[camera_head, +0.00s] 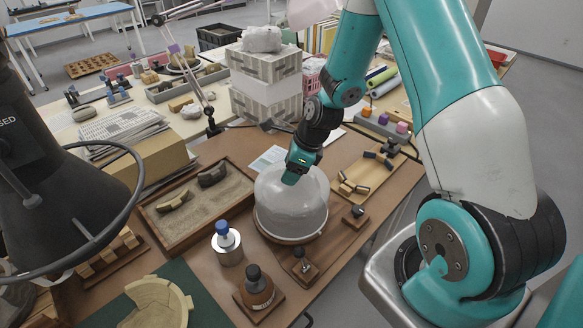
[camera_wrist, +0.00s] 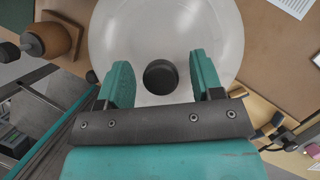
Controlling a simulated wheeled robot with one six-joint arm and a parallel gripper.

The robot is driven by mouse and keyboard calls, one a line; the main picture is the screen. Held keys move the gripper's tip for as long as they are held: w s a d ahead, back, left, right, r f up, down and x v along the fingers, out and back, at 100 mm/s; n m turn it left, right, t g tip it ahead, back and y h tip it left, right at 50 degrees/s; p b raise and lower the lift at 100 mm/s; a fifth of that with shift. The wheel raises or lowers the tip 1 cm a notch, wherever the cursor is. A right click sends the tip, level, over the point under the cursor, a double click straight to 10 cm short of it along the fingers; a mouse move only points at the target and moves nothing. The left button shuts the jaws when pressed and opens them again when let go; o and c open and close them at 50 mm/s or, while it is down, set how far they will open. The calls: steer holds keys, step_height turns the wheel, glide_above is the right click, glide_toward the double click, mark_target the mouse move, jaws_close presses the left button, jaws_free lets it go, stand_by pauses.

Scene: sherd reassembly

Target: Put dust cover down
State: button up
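The dust cover (camera_head: 291,203) is a clear, frosted dome on the brown table, over a round pale base. In the wrist view the dust cover (camera_wrist: 120,35) shows from above, with a round black knob (camera_wrist: 160,77) on top. My gripper (camera_head: 291,176) is at the top of the dome in the head view. In the wrist view my gripper (camera_wrist: 162,80) has its two teal fingers apart, one on each side of the knob, with a gap on both sides. What is under the dome is too hazy to tell.
A sand tray (camera_head: 205,222) with sherds lies left of the dome. A white-and-blue bottle (camera_head: 227,240), a dark-topped jar (camera_head: 255,287) and a small wooden stand (camera_head: 304,268) stand in front. A wooden tray (camera_head: 366,174) with dark pieces lies to the right, white boxes (camera_head: 265,82) behind.

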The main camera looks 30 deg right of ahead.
steer(key=shift+r, duration=0.1)
steer(key=shift+r, duration=0.35)
steer(key=v, duration=1.2)
steer(key=s+a+r+n+g, duration=0.1)
steer(key=s+a+r+n, duration=0.25)
steer(key=a+n, duration=0.4)
steer(key=s+a+r+n, duration=0.35)
steer(key=a+n, duration=0.25)
steer(key=n, duration=0.2)
steer(key=s+a+r+n+g, duration=0.1)
steer(key=s+a+r+n, duration=0.1)
steer(key=s+n, duration=0.4)
steer(key=s+a+r+n, duration=0.3)
steer(key=s+a+n, duration=0.2)
steer(key=n, duration=0.6)
steer(key=shift+s+n+g+y, duration=0.35)
steer(key=shift+s+g+y, duration=0.05)
steer(key=shift+s, duration=0.55)
steer(key=shift+a, duration=0.2)
